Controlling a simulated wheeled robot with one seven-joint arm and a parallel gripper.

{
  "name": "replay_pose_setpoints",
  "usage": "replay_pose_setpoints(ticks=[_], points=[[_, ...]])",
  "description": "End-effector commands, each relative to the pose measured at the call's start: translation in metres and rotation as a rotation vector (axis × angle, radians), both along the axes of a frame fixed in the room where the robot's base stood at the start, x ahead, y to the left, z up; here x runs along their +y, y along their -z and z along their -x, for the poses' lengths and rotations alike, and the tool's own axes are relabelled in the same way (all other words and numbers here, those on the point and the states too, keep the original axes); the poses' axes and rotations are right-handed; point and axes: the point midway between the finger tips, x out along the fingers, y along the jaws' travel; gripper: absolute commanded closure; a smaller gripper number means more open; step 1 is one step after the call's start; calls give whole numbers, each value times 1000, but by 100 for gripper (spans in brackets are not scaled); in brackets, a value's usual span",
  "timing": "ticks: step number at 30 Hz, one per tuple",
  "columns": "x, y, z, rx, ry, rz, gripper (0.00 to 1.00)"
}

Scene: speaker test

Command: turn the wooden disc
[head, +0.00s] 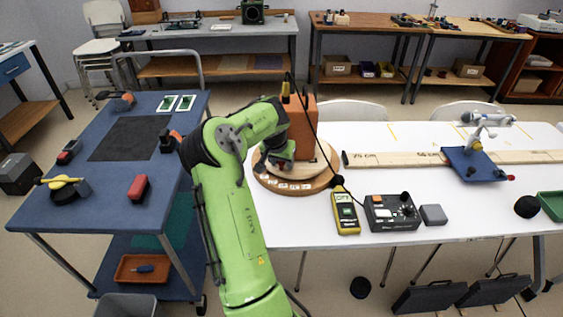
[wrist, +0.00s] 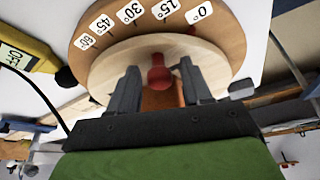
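The wooden disc (head: 318,177) lies on the white table in the head view, with an orange speaker box (head: 304,125) standing on it. In the wrist view a paler round plate (wrist: 108,62) lies over a browner base (wrist: 85,38) bearing angle labels from 0° to 60°. A red knob (wrist: 158,76) stands out from the pale plate near the labels. My gripper (head: 281,166) is low over the disc, in front of the box. In the wrist view my gripper (wrist: 160,84) is open, one finger either side of the knob, with gaps visible. The arm hides part of the disc.
A yellow meter reading OFF (head: 346,212) and a black control box (head: 392,212) sit right of the disc. A wooden rule (head: 390,158) and a blue stand (head: 470,164) lie farther right. A blue bench (head: 105,190) with tools is at left. A dark cable hangs beside the box.

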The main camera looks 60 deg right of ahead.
Motion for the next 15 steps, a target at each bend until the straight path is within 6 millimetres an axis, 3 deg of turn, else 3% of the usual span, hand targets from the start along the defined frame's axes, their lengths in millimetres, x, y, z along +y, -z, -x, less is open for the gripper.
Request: replay_pose_setpoints(ticks=[1,9,15], points=[[0,0,0,0,0,0,58],[0,0,0,0,0,0,100],[0,0,0,0,-1,0,100]])
